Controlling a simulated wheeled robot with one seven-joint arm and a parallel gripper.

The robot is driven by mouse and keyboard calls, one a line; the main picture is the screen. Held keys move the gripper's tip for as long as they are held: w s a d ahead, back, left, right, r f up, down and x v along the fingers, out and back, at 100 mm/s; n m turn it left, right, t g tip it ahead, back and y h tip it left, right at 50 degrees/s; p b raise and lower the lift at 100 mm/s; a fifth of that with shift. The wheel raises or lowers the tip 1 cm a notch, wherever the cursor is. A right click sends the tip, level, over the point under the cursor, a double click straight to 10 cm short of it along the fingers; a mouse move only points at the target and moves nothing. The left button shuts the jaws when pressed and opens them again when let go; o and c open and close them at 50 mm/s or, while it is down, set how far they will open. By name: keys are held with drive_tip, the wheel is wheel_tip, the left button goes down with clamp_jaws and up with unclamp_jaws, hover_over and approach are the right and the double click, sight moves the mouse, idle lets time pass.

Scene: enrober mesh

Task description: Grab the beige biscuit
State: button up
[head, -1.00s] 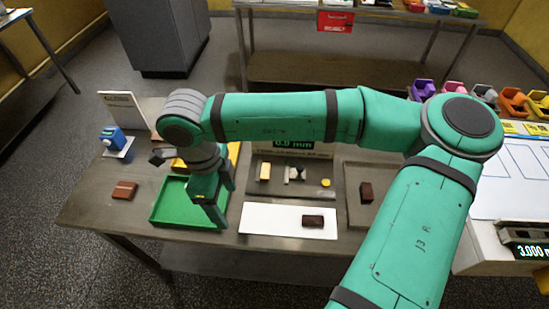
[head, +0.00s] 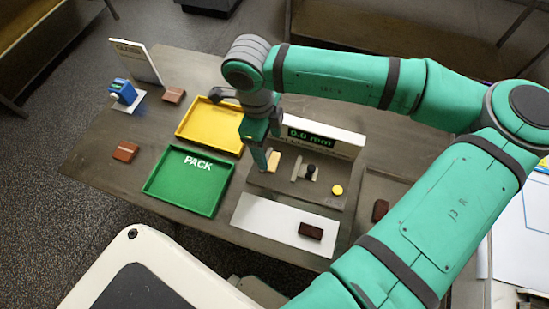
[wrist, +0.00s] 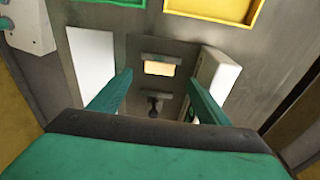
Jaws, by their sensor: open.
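The beige biscuit (head: 274,162) sits at the left end of the grey gauge fixture, below the "0.0 mm" display. It also shows in the wrist view (wrist: 159,68), a small pale block in the gap between my two fingers, slightly beyond their tips. My gripper (head: 267,150) is open and empty, pointing down over the fixture's left end. One finger partly covers the biscuit's left side in the head view. The frames do not show clearly how high the fingertips are above it.
A gauge plunger (head: 310,171) and yellow button (head: 337,190) are right of the biscuit. The display housing (head: 345,139) stands behind. A white strip (head: 262,216) with a dark biscuit (head: 311,231) lies in front. Green PACK tray (head: 182,193) and yellow tray (head: 195,125) are left.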

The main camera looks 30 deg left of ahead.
sight(273, 161)
drive_tip(key=shift+w+d+f, duration=0.1)
drive_tip(key=shift+f, duration=0.4)
drive_tip(key=shift+w+d+f, duration=0.1)
drive_tip(key=shift+f, duration=0.35)
drive_tip(key=shift+s+d+f, duration=0.1)
drive_tip(key=shift+f, duration=1.05)
drive_tip(key=shift+s+d+f, duration=0.1)
drive_tip(key=shift+f, duration=1)
drive_tip(key=shift+c, duration=0.6)
drive_tip(key=shift+w, duration=0.1)
drive_tip(key=c, duration=0.8)
